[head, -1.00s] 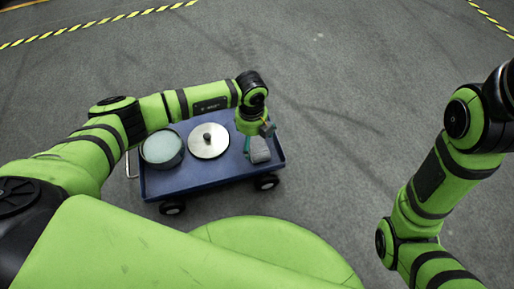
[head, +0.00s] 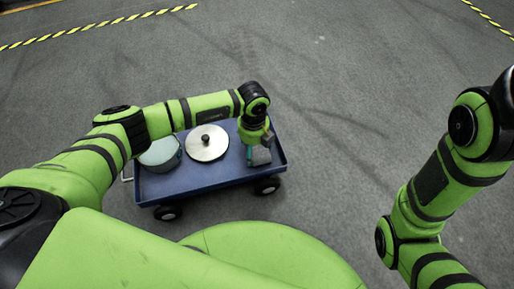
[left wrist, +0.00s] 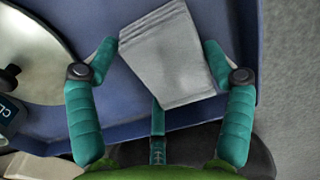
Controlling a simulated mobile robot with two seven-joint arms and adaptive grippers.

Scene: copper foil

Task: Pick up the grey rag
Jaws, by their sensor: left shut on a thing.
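The grey rag (left wrist: 170,58) is a folded, light grey cloth pad. It sits at the right end of the blue cart's tray. In the head view the rag (head: 261,156) is partly hidden by my gripper. My left gripper (left wrist: 162,56) has its teal fingers on either side of the rag, shut on it. In the head view the left gripper (head: 256,151) points down at the rag. Whether the rag touches the tray I cannot tell. My right arm shows at the right of the head view, but its gripper is out of the picture.
The blue cart (head: 200,186) also carries a round metal lid with a dark knob (head: 206,143) in the middle and a round pot with a pale top (head: 160,152) at the left. The tray has a raised rim. Grey floor around the cart is clear.

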